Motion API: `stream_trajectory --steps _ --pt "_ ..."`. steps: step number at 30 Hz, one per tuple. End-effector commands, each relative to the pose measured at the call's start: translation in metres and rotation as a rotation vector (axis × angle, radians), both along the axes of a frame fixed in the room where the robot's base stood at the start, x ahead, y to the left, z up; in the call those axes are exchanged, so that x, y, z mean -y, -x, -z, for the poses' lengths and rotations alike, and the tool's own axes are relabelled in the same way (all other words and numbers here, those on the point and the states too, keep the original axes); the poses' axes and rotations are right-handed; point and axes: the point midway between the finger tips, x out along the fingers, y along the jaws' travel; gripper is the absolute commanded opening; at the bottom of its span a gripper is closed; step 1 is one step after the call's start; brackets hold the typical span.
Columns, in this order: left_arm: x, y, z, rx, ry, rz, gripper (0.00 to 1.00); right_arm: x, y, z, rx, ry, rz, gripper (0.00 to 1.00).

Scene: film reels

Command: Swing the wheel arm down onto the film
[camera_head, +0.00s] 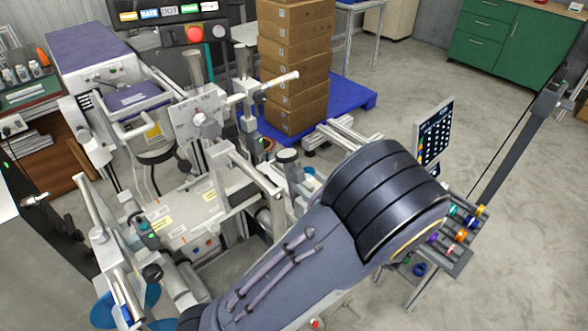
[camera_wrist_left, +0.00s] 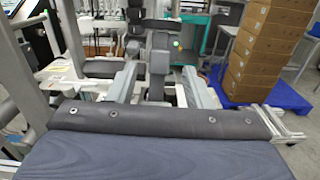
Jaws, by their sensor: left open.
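A pale lever-like bar (camera_head: 270,86) stands on a post on the machine in the head view. I cannot tell for sure that it is the wheel arm. A flat machine bed (camera_head: 185,218) with yellow labels lies in front of it. I cannot pick out the film. My left gripper (camera_wrist_left: 158,72) is open in the left wrist view, its two pale fingers apart. A dark grey upright part (camera_wrist_left: 158,85) shows between or beyond the fingers; contact cannot be told. In the head view, my large dark arm hides much of the area around that hand. My right gripper is not seen.
Stacked cardboard boxes (camera_head: 293,60) stand on a blue pallet (camera_head: 352,97) behind the machine. A small screen (camera_head: 434,130) and a rack of coloured items (camera_head: 458,235) are at the right. Green cabinets (camera_head: 510,42) are at the back. Open floor lies between.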

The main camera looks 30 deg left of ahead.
Motion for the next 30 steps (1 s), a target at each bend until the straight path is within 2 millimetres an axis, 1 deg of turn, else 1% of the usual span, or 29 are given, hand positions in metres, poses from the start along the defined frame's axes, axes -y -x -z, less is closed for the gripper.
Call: stream_trajectory --steps 1,3,6,9,13,20,21,30 --pt "-0.010 -0.001 -0.001 -0.001 0.001 -0.005 0.45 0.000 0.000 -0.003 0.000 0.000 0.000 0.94" --pt "-0.021 -0.005 -0.001 -0.001 0.001 -0.006 0.45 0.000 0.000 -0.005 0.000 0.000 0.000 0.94" --pt "-0.036 -0.008 -0.001 -0.002 0.000 -0.006 0.45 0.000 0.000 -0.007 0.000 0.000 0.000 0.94" --pt "-0.046 -0.012 -0.001 0.000 0.002 -0.004 0.45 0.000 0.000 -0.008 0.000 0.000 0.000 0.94" --pt "-0.053 -0.014 0.000 -0.001 0.002 -0.002 0.45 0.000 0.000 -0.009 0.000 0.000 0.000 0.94" --pt "-0.054 -0.014 0.000 -0.001 0.003 -0.002 0.45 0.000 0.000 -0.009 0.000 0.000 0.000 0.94" --pt "-0.054 -0.014 0.000 -0.001 0.003 -0.002 0.44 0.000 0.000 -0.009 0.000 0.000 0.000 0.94" --pt "-0.054 -0.014 0.000 -0.001 0.003 -0.002 0.05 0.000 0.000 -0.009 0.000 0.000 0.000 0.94"
